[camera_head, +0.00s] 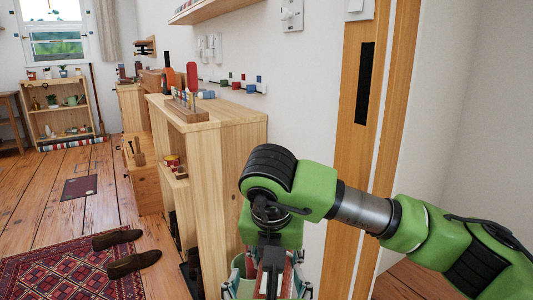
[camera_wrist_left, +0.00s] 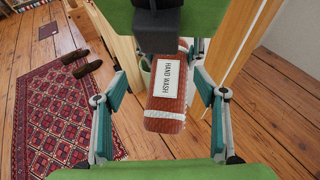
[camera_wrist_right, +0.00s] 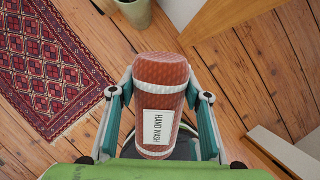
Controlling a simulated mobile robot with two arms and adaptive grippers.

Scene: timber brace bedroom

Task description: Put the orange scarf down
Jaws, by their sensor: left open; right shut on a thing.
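The orange scarf is a rust-orange knitted roll with a pale band and a white "HAND WASH" label. It shows in the right wrist view (camera_wrist_right: 160,80) and in the left wrist view (camera_wrist_left: 168,107). My right gripper (camera_wrist_right: 160,85) is shut on it, a finger along each side. My left gripper (camera_wrist_left: 160,90) is open, its fingers apart on both sides of the scarf with gaps.
A patterned red rug (camera_head: 75,272) with brown shoes (camera_head: 134,263) lies on the plank floor at left. A wooden shelf unit (camera_head: 225,165) stands by the wall, a block with upright tools on top. A pale pot (camera_wrist_right: 134,10) stands on the floor.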

